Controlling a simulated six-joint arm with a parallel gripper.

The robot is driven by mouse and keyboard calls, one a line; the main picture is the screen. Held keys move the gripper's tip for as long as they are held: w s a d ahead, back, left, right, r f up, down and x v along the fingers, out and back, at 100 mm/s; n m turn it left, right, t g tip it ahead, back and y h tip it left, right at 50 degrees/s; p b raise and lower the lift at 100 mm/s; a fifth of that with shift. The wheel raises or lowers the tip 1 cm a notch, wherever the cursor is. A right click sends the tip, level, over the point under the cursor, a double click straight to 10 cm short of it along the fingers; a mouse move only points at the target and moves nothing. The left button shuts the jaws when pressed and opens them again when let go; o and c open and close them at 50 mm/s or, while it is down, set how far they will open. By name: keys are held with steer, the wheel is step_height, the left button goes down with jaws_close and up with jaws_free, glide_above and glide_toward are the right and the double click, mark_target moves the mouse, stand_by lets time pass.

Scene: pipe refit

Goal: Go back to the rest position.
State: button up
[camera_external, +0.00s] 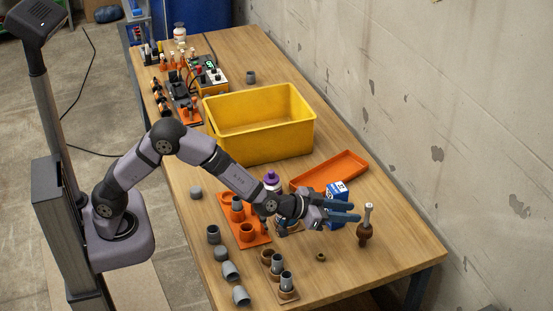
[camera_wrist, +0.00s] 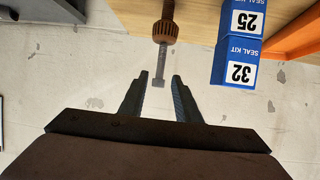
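My gripper (camera_external: 350,212) is stretched out over the front right part of the table, its two fingers pointing right and apart. In the wrist view my gripper (camera_wrist: 160,76) is open with a clear gap. A tool with a brown ribbed base (camera_external: 365,234) and a pale metal shaft stands upright just beyond the fingertips. In the wrist view, upside down, its shaft (camera_wrist: 162,62) lines up with the gap between the fingers. I cannot tell whether the shaft is between them or beyond them; no finger is seen shut on it.
Blue seal kit boxes (camera_wrist: 238,50) are close beside the gripper. An orange tray (camera_external: 328,171) and a yellow bin (camera_external: 262,145) stand behind. Orange fixtures (camera_external: 246,233) and several grey pipe pieces (camera_external: 230,271) are on the near left. A wall (camera_external: 460,150) runs along the right.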

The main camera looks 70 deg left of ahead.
steer(key=shift+s+r, duration=0.15)
steer(key=shift+s, duration=0.25)
steer(key=shift+a, duration=0.1)
steer(key=s+a+g+p, duration=0.2)
steer(key=s+a+g, duration=0.2)
steer(key=s, duration=0.9)
steer(key=s+a+g+p, duration=0.3)
steer(key=s+a+g, duration=0.2)
steer(key=s+a, duration=0.4)
steer(key=s+a+f+g+y+p, duration=0.1)
steer(key=s+a+g, duration=0.3)
steer(key=s, duration=1.3)
steer(key=a+p, duration=0.1)
steer(key=a, duration=0.2)
steer(key=shift+s+a+n+p, duration=0.15)
steer(key=shift+s+n+p, duration=0.1)
steer(key=shift+n+p, duration=0.15)
